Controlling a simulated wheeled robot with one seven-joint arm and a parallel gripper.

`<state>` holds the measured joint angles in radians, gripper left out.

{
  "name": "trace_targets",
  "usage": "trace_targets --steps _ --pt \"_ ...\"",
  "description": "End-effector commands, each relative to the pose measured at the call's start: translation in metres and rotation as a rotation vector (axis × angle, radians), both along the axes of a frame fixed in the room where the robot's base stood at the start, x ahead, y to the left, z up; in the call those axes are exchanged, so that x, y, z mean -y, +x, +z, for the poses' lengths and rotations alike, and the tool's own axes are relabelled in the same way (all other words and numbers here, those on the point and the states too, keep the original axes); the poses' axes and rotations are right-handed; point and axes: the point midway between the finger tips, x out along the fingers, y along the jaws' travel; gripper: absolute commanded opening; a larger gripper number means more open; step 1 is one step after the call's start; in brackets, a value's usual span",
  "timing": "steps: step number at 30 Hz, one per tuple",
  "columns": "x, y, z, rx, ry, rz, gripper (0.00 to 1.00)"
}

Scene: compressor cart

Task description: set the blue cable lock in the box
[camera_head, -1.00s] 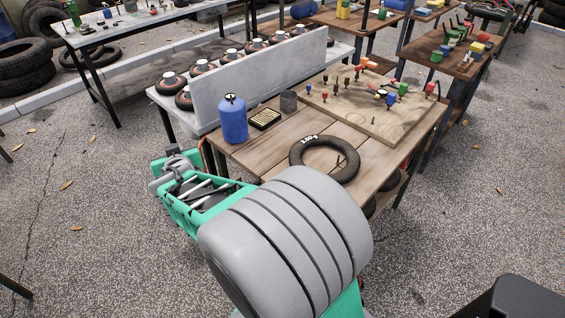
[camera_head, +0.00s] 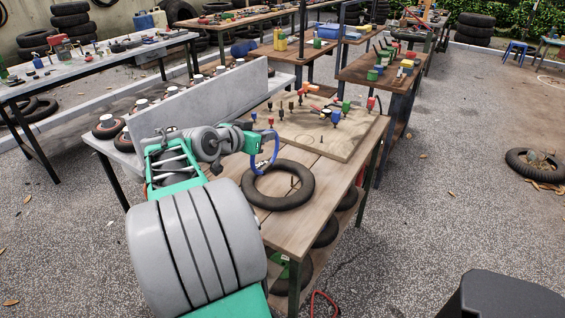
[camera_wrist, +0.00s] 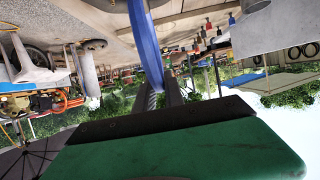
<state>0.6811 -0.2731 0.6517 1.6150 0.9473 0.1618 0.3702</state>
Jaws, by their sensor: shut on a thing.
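My gripper (camera_head: 257,156) is shut on the blue cable lock (camera_head: 276,150), a thin blue loop that hangs over the worktable (camera_head: 292,232), next to the black tyre lying there. In the wrist view the blue cable lock (camera_wrist: 146,45) shows as a broad blue band running down to between my two dark fingers (camera_wrist: 163,92). I cannot make out a box for certain in the current frames. My arm covers the left back part of the worktable.
The black tyre (camera_head: 303,196) lies flat on the worktable's front part. A wooden board (camera_head: 338,148) with several coloured pegs lies behind it. A grey upright panel (camera_head: 215,95) borders the table at the left. Other tables stand farther back. Open pavement lies to the right.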

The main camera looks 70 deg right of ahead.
Motion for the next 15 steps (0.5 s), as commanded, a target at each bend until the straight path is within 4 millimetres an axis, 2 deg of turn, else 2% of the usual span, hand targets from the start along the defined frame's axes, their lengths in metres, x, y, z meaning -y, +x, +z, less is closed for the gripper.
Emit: trace_targets --steps 2,3,6,13,15 --pt "0.018 -0.016 -0.009 0.0 -0.001 -0.008 0.0" --pt "0.024 -0.019 -0.021 -0.002 0.0 -0.005 0.0" --pt "0.037 -0.027 -0.041 -0.002 -0.001 -0.001 0.0" --pt "0.052 -0.037 -0.064 0.0 -0.002 0.001 0.0" --pt "0.054 -0.039 -0.076 -0.003 0.001 0.002 0.0"
